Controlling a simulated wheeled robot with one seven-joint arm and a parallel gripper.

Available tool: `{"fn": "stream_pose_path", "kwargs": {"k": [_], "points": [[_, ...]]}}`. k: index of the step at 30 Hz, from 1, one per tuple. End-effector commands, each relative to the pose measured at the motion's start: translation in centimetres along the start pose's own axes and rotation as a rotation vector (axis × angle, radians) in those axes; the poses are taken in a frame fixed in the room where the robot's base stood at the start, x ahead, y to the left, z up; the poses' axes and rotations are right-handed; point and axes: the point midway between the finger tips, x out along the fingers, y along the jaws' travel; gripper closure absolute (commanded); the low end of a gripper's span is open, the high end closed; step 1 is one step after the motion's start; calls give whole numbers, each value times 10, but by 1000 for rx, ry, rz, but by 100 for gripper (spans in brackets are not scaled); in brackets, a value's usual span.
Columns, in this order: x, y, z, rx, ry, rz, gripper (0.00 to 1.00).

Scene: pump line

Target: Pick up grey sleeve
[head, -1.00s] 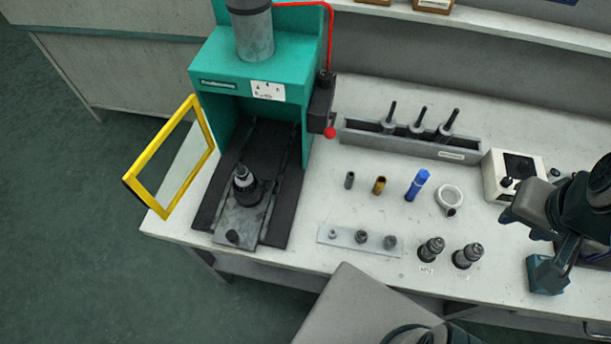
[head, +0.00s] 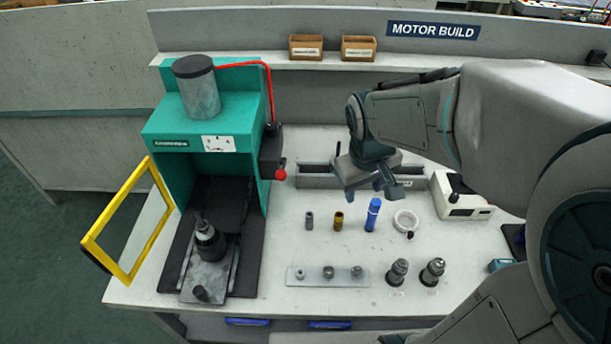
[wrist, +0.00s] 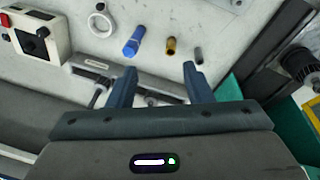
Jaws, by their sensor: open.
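The grey sleeve (head: 309,220) is a small upright cylinder on the white bench, left of the brass sleeve (head: 338,221) and the blue cylinder (head: 373,214). It also shows in the wrist view (wrist: 198,55), at the right end of the row, ahead of the fingertips. My gripper (head: 370,193) hangs above the bench near the long grey tray, to the right of and behind the grey sleeve. In the wrist view my gripper (wrist: 158,75) is open, with nothing between its fingers.
A green press (head: 205,140) with a yellow guard frame (head: 130,220) stands at left. The long grey tray (head: 318,176) lies behind the row. A white ring (head: 405,221), a plate with small parts (head: 300,282) and two dark fittings (head: 397,272) sit nearby. Bench between them is clear.

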Motion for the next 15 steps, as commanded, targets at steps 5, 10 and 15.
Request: {"fn": "stream_pose_path", "kwargs": {"k": [5, 10, 15], "points": [[54, -20, -42, -187, -57, -31, 54], [108, -46, -75, -352, -88, -83, 54], [149, -71, -95, -468, -100, -136, 54]]}}
